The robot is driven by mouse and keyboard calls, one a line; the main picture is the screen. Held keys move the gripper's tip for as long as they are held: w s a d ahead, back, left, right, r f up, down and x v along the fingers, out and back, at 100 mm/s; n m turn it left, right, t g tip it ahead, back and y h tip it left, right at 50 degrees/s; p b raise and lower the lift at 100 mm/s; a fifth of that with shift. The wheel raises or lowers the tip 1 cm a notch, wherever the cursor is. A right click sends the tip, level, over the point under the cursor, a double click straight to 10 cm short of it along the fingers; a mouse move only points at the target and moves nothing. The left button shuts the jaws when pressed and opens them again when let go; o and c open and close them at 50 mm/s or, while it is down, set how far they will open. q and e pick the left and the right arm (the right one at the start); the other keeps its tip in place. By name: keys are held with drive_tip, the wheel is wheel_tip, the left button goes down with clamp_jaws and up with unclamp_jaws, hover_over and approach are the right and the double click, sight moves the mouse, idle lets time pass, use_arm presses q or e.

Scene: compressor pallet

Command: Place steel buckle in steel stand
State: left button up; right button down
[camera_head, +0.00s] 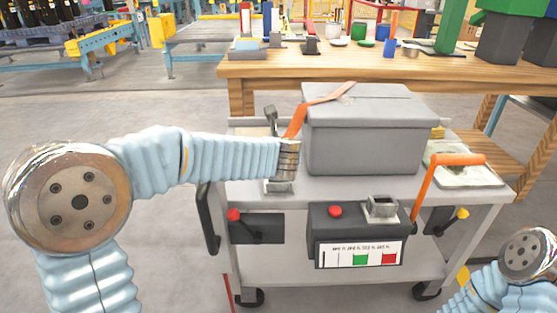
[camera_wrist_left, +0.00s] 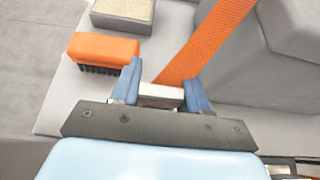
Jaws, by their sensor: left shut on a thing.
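My left gripper (camera_wrist_left: 162,84) is shut on the steel buckle (camera_wrist_left: 160,92), a small pale metal piece between its two blue fingers. An orange strap (camera_wrist_left: 208,45) runs from the buckle up and to the right. In the head view the strap (camera_head: 297,121) rises beside my left wrist and lies over the grey box's lid; the buckle is hidden there. A square, open-topped metal holder (camera_head: 381,208), which looks like the steel stand, sits at the cart's front, to the right of my left gripper. My right gripper is out of view; only part of that arm shows at lower right.
The grey lidded box (camera_head: 362,135) stands on the grey cart (camera_head: 330,187), close to the right of my left gripper. An orange brush (camera_wrist_left: 105,48) and a sponge-topped block (camera_wrist_left: 123,14) lie left of the fingers. An orange handle (camera_head: 425,185) rises at the cart's right.

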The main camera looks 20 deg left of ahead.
use_arm(q)
drive_tip(key=shift+d+f, duration=0.1)
drive_tip(key=shift+f, duration=1.05)
drive_tip(key=shift+f+b, duration=0.2)
drive_tip(key=shift+b, duration=0.1)
drive_tip(key=o, duration=1.1)
drive_tip(key=shift+r, duration=0.1)
drive_tip(key=shift+s+r, duration=0.15)
drive_tip(key=shift+r, duration=0.1)
drive_tip(key=p+v, duration=0.1)
drive_tip(key=v, duration=1)
drive_tip(key=shift+s+d, duration=0.1)
drive_tip(key=shift+s, duration=0.25)
